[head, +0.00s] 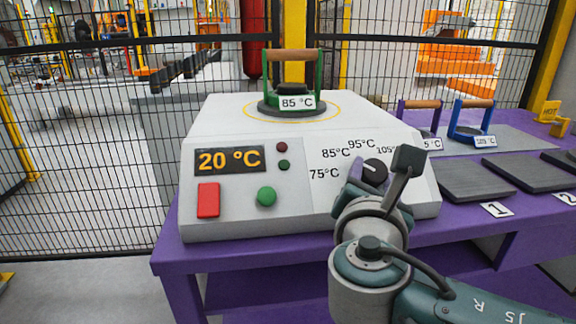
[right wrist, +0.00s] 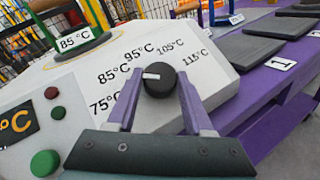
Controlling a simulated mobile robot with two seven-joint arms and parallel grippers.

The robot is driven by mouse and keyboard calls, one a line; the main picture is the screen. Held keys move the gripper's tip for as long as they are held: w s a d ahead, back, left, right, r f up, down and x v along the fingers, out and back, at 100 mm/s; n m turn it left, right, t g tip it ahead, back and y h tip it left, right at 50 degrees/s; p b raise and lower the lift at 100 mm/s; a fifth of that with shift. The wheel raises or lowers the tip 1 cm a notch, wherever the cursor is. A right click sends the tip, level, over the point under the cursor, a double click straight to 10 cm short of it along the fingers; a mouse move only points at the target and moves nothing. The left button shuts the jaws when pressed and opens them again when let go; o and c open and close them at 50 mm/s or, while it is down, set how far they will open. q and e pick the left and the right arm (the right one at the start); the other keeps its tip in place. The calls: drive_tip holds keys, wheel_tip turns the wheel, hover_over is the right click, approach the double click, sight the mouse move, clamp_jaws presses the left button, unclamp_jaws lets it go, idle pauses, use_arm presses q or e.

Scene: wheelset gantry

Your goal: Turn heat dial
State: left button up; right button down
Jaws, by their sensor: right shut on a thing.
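The heat dial (head: 375,172) is a black round knob with a white mark, on the sloped front of a white heater (head: 235,120). In the right wrist view the dial (right wrist: 160,80) has its mark pointing left, roughly at the 85°C label (right wrist: 113,74). Labels from 75°C to 115°C arc around it. My right gripper (right wrist: 158,95) is shut on the dial, with a purple finger at each side. It also shows in the head view (head: 372,176), partly hiding the dial and the labels at right. My left gripper is not in view.
The display (head: 230,159) reads 20 °C, above a red button (head: 208,200) and a green button (head: 266,196). A green-framed piece (head: 291,103) tagged 85 °C stands on the heater. Dark plates (head: 475,181) and other tagged pieces lie to the right on the purple table (head: 270,252).

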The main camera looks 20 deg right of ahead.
drive_tip(key=shift+w+a+r+m+g+h, duration=0.1)
drive_tip(key=shift+m+g+h, duration=0.6)
drive_tip(key=shift+m+g, duration=0.75)
drive_tip(key=shift+m, duration=0.45)
drive_tip(key=shift+c, duration=1.4)
unclamp_jaws()
drive_tip(key=shift+a, duration=0.15)
drive_tip(key=p+v, duration=0.1)
drive_tip(key=v, duration=0.8)
drive_tip(key=shift+s+a+p, duration=0.25)
drive_tip(key=shift+s+p, duration=0.05)
drive_tip(key=shift+p, duration=0.05)
